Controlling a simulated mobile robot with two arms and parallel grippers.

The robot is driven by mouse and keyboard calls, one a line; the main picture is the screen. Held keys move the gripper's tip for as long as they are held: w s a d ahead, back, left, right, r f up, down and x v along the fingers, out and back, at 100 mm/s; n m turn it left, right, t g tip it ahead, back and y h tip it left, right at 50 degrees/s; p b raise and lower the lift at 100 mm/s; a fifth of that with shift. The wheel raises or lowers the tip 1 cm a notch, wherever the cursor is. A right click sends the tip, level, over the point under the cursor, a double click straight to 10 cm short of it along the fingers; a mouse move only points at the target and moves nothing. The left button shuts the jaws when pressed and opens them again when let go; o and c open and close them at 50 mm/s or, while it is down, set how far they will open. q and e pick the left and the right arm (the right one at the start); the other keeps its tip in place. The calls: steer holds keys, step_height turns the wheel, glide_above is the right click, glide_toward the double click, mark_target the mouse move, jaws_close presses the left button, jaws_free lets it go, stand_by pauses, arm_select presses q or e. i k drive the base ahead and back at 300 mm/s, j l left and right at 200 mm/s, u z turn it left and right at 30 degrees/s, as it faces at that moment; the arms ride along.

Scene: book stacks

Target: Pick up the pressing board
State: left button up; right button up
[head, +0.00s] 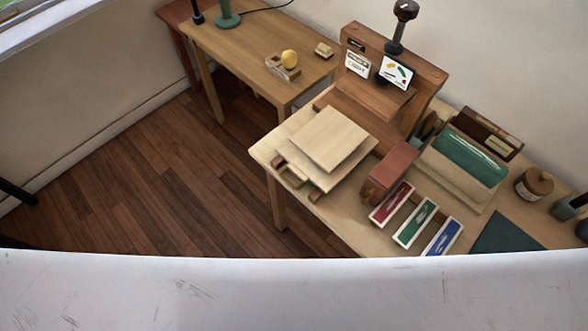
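Pale, flat square wooden boards (333,140) are stacked on the near table (262,152), towards its left end. The upper board lies a little askew on the one below, whose edges show at the front and right. I take the pressing board to be one of these, but I cannot tell which. They lie just in front of a wooden press (372,100) with a dark screw handle on top. Neither of my grippers shows in the head view.
A reddish-brown block (391,170), red, green and blue trays (415,222), a holder with green sheets (465,160) and a brown jar (534,184) crowd the table's right side. A second table (240,45) stands behind. Wooden floor (150,170) at left is clear.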

mark_target(330, 138)
steer(key=k, duration=0.75)
steer(key=k+z, duration=0.15)
steer(key=z, duration=0.3)
steer(key=k+l+z, duration=0.1)
steer(key=z, duration=0.35)
steer(key=k+l+z, duration=0.15)
steer(key=z, duration=0.3)
steer(key=i+j+z, duration=0.1)
steer(key=j+z, duration=0.85)
steer(key=k+j+z, duration=0.1)
steer(key=j+z, duration=0.35)
steer(key=k+j, duration=0.1)
steer(key=j, duration=0.45)
steer(key=k+j, duration=0.1)
steer(key=j, duration=0.45)
steer(key=k+j, duration=0.1)
steer(key=j, duration=0.45)
steer(key=k+j, duration=0.1)
steer(key=j, duration=0.4)
steer(key=k+j, duration=0.1)
steer(key=j, duration=0.45)
steer(key=k+j, duration=0.1)
steer(key=j, duration=0.45)
